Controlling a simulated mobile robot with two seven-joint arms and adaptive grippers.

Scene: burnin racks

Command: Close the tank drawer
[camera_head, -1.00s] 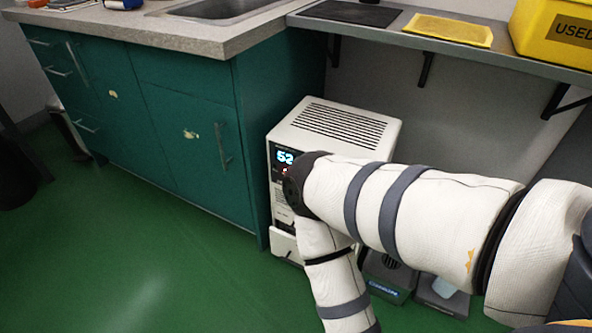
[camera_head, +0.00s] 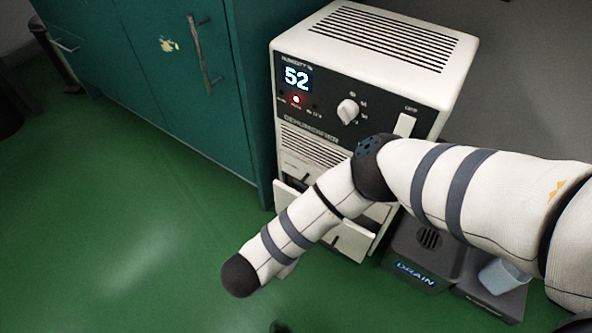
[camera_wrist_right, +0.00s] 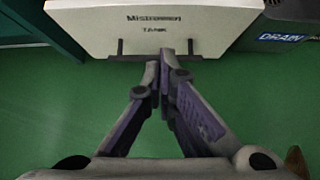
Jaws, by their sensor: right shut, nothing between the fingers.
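The tank drawer (camera_head: 352,243) is the low white front of the white dehumidifier (camera_head: 385,75). It seems to stick out from the body, with a dark gap beside my arm, but my right arm hides much of it. In the right wrist view the white drawer front (camera_wrist_right: 215,25) reads "TANK" and has a dark bar handle (camera_wrist_right: 128,57) along its lower edge. My right gripper (camera_wrist_right: 165,60) is shut and empty, its fingertips at the middle of the handle in the picture. I cannot tell whether they touch. My left gripper is not in view.
A dark unit marked DRAIN (camera_head: 425,262) stands on the floor right of the dehumidifier, beside a dark tray with a pale cup (camera_head: 503,277). A green cabinet (camera_head: 180,95) stands close on the left.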

